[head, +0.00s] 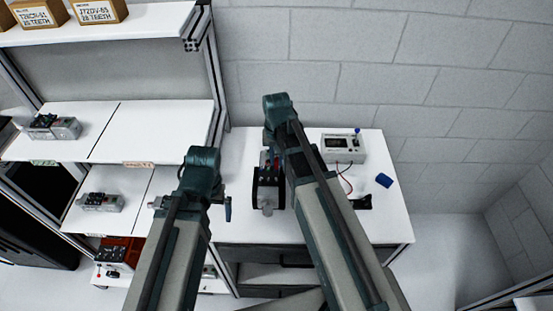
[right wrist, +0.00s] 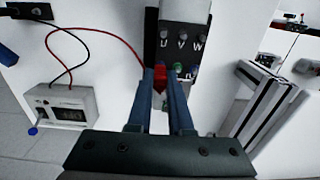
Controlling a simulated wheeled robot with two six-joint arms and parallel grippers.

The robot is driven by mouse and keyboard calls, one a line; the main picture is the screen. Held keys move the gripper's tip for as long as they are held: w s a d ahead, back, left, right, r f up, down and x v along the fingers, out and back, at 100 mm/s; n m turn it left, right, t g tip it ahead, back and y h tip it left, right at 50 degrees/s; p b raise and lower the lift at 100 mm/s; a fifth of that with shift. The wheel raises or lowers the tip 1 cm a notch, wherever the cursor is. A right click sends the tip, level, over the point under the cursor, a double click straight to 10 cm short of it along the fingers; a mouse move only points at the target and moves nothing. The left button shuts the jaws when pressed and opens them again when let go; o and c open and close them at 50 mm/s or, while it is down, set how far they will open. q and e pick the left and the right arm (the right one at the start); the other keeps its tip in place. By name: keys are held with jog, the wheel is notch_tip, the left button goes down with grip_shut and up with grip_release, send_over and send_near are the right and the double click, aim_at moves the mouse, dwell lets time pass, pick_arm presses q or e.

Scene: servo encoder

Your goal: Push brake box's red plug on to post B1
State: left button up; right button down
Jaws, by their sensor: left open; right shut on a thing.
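The red plug (right wrist: 160,80) is between the blue fingers of my right gripper (right wrist: 166,76), which is shut on it. The plug is at the terminal block (right wrist: 181,42), marked U, V, W, beside a green terminal (right wrist: 178,67). The fingers hide the plug's lower end, so I cannot tell whether it touches a post. The block belongs to the motor unit (head: 268,188) on the bench. The brake box (right wrist: 68,108) is white with a display; it also shows in the head view (head: 343,148).
A red lead (right wrist: 118,37) and a black lead (right wrist: 82,45) run from the box. The black plug (head: 363,202) and a blue object (head: 384,181) lie on the white bench (head: 391,225). Shelves (head: 110,125) with motor units stand left; a wall is behind.

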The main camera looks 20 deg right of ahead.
jog(key=c, duration=0.8)
grip_release()
jog(key=shift+o, duration=0.2)
notch_tip(320, 180, up, 7)
jog(key=p, duration=0.7)
jog(key=shift+f, duration=0.1)
